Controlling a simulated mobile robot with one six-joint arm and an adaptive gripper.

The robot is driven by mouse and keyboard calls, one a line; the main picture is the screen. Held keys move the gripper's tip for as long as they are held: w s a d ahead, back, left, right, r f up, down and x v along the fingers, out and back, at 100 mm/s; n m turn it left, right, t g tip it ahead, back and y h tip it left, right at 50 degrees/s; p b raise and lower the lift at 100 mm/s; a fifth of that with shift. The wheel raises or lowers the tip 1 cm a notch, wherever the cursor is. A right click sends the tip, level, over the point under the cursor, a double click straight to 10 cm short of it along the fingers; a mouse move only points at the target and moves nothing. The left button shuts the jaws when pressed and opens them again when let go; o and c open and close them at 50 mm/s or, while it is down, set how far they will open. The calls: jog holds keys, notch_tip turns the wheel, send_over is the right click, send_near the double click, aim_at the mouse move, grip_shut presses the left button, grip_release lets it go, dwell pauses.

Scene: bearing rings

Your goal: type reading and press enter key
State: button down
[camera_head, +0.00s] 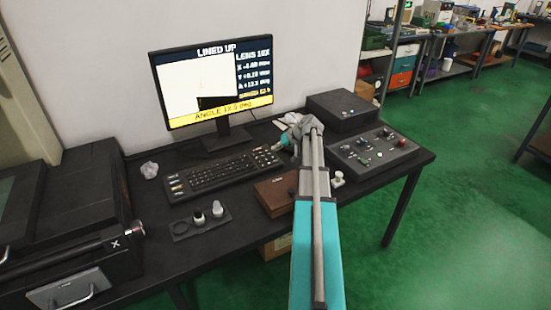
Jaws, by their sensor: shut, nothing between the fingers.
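The black keyboard (205,177) lies on the dark desk below the monitor (213,80). The screen is headed "LINED UP", with "LENS 10X" and small readings at its right. My gripper (275,148) is shut and empty at the keyboard's right end, close over the keys there. I cannot tell whether it touches a key. The enter key cannot be made out at this size, and my gripper and arm may cover part of that end.
A control panel with knobs (398,148) and a black box (342,103) stand at the right. A brown box (270,202) lies beside my arm. A holder with small pieces (182,230) lies in front of the keyboard. A crumpled clear item (150,170) lies left of it.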

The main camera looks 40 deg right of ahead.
jog(key=shift+r+p, duration=0.45)
jog(key=shift+r, duration=0.25)
jog(key=shift+s, duration=0.1)
dwell(0.4)
